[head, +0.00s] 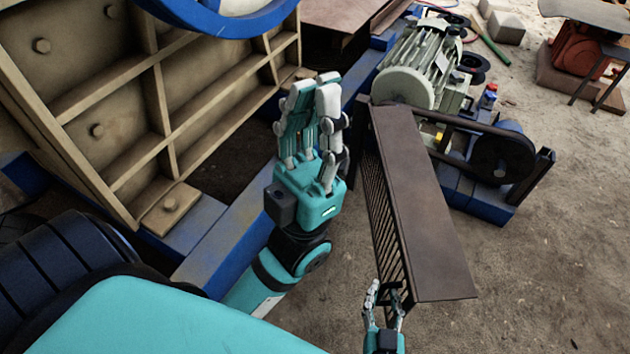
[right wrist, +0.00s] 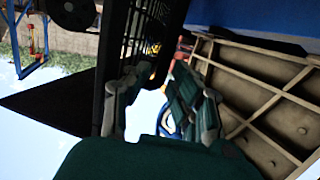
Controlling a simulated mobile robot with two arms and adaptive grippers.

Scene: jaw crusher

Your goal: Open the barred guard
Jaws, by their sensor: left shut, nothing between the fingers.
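The barred guard (head: 425,205) is a dark brown metal cover with a flat top and a barred side. In the head view it stretches from the belt drive toward me, its far end by the motor frame. My right gripper (head: 386,297) is at the guard's near lower corner, fingers apart around or beside its edge; I cannot tell if they touch it. In the right wrist view the guard's bars (right wrist: 150,28) lie just beyond the spread fingers (right wrist: 160,95). My left gripper (head: 317,90) is shut and empty, raised left of the guard, over the blue beam.
A motor (head: 425,65) and a dark pulley (head: 503,158) sit on a blue frame beyond the guard. The ribbed crusher body (head: 120,100) and blue beam (head: 230,240) fill the left. The ground right of the guard is clear.

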